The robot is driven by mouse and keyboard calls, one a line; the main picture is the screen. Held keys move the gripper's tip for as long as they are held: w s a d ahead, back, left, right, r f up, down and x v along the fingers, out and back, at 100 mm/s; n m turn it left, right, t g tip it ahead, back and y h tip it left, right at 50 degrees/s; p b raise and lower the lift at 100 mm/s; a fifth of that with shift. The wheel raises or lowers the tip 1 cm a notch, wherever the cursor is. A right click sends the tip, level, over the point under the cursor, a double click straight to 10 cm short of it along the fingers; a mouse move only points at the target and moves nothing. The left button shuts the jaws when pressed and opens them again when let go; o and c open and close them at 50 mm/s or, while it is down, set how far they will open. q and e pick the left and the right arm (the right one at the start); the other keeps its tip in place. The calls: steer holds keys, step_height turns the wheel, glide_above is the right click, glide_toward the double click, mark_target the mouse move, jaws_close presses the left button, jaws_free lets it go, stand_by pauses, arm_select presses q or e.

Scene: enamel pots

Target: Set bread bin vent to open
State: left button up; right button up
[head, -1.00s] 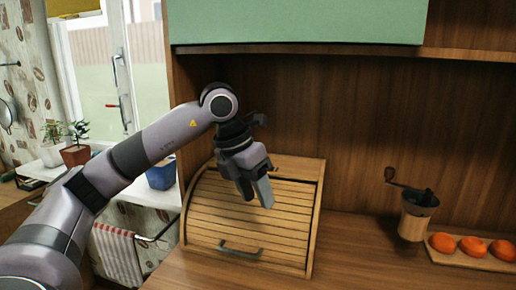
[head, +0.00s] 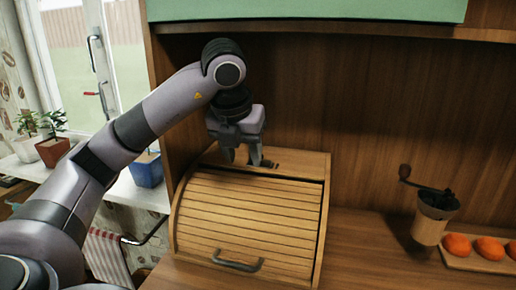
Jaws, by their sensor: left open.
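The wooden bread bin (head: 248,222) stands on the wooden counter with its slatted roll front down and a dark handle (head: 238,261) near the bottom. On its flat top is a small dark vent (head: 262,167), partly hidden behind my gripper. My left gripper (head: 243,163) points down over the top of the bin, open and with nothing between its fingers. Its fingertips are close to the top beside the vent; I cannot tell whether they touch it. The vent's setting is too small to read. My right gripper is not in view.
A coffee grinder (head: 432,222) stands to the right, next to a wooden board with several oranges (head: 458,245). A green cabinet (head: 310,10) hangs above. Potted plants (head: 52,150) and a blue pot (head: 147,170) stand on the windowsill at left. The counter between bin and grinder is clear.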

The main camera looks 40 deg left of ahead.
arm_select(q)
steer(key=w+a+p, duration=0.1)
steer(key=w, duration=0.2)
steer(key=w+a+p, duration=0.1)
steer(key=w+a, duration=0.1)
steer(key=w, duration=0.1)
steer(key=w+a+p, duration=0.1)
steer(key=w+a, duration=0.1)
steer(key=w, duration=0.1)
steer(key=shift+r, duration=0.1)
steer(key=x, duration=0.4)
steer(key=shift+p, duration=0.35)
steer(key=shift+w+a+f, duration=0.1)
steer(key=shift+f, duration=0.5)
jaws_close()
